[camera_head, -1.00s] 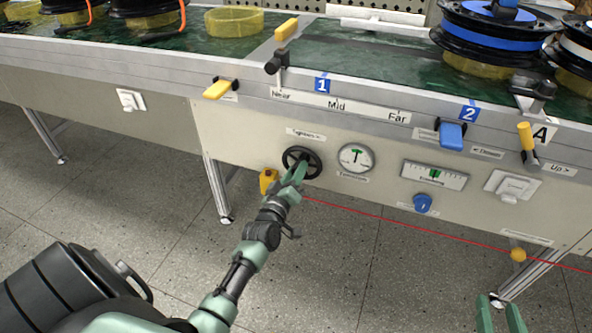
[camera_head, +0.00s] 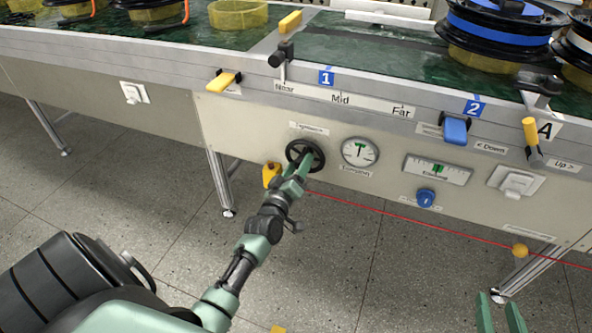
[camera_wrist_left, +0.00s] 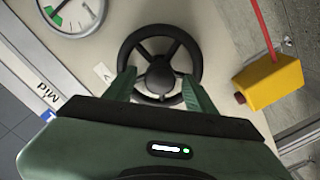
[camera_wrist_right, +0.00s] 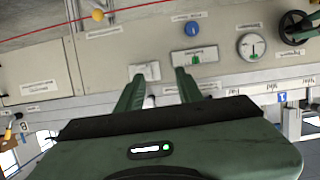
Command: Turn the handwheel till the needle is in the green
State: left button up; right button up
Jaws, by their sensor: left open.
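The black spoked handwheel (camera_head: 305,155) is on the cream front panel, with a round gauge (camera_head: 360,151) to its right. My left gripper (camera_head: 302,163) is at the handwheel. In the left wrist view its two fingers are apart, overlapping the handwheel (camera_wrist_left: 160,48) on either side of the hub; contact cannot be told. The gauge, cut off in that view (camera_wrist_left: 72,12), has a green sector. Its needle looks close to the green, but the dial is too small to tell whether it is inside. My right gripper (camera_head: 500,306) is open and empty, low at the right.
A yellow box (camera_head: 271,175) with a red cord is close left of the handwheel. A blue knob (camera_head: 426,197), an indicator scale (camera_head: 437,170) and a white switch (camera_head: 516,183) are farther right. Levers and spools line the bench above. The floor in front is mostly clear.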

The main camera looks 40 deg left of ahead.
pick_arm(q)
jog(key=p+v, duration=0.1)
jog(key=v, duration=0.6)
jog(key=shift+s+p, duration=0.3)
jog(key=shift+p, duration=0.1)
pick_arm(e)
jog(key=s+d+f+g+h, duration=0.1)
jog(key=s+d+f+g, duration=0.1)
jog(key=s+f+g, duration=0.3)
jog(key=shift+s+d+f, duration=0.35)
jog(key=shift+s+f, duration=0.35)
jog(key=shift+f, duration=0.55)
